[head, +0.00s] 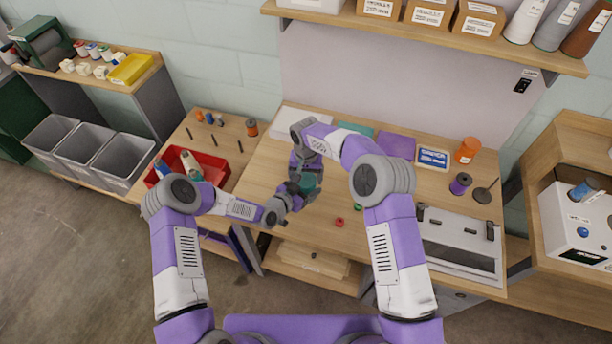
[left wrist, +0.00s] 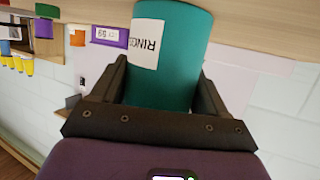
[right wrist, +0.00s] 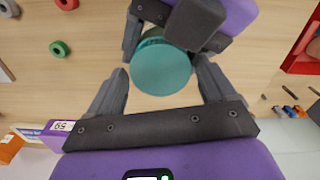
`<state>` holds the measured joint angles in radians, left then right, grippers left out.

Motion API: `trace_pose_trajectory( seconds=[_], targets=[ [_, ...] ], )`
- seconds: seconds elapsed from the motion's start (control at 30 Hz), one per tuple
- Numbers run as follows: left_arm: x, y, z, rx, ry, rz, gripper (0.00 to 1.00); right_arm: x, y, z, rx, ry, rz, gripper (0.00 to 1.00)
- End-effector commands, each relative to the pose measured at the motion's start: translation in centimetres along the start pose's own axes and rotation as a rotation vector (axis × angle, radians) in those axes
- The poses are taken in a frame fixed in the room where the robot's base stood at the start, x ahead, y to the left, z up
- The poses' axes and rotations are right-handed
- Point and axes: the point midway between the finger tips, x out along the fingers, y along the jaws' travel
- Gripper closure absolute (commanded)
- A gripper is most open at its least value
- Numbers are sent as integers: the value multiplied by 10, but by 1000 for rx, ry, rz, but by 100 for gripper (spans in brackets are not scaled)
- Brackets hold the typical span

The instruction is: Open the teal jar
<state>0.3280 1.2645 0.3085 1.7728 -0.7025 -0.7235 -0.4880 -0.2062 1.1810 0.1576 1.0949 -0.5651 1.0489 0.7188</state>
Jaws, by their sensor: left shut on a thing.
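The teal jar (head: 308,183) is held upright a little above or on the middle bench; the gap below it is hard to judge. Its body, with a white label, fills the left wrist view (left wrist: 180,60). My left gripper (head: 296,188) is shut on the body from the side. The jar's round teal lid (right wrist: 160,66) faces the right wrist camera and appears seated on the jar. My right gripper (right wrist: 160,75) is above the jar, its fingers open on either side of the lid, with narrow gaps. In the head view my right arm partly hides the jar's top.
A red ring (head: 339,221) and a green ring (head: 358,206) lie on the bench right of the jar. A red tray (head: 222,178) is at the left. A purple spool (head: 460,184), an orange container (head: 467,150) and a grey-white device (head: 460,245) stand at the right.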

Motion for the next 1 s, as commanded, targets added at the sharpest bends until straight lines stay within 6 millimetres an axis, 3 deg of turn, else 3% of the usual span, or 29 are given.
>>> trace_pose_trajectory(
  seconds=[0.07, 0.37, 0.7, 0.8, 1.0],
  targets=[
    [0, 0, 0, 0, 0, -1, 100, 0, 0, 0, 1, 0, 0, 4],
    [0, 0, 0, 0, 0, -1, 100, -3, 0, 0, 2, 2, -1, 4],
    [0, 0, 0, 0, 0, 0, 100, -43, 0, 0, 3, 2, -1, 4],
    [0, 0, 0, 0, 0, 0, 100, -46, 0, 0, 12, 0, -1, 8],
    [0, 0, 0, 0, 0, 0, 100, -56, -1, 0, 174, -2, -3, 8]
  ],
)
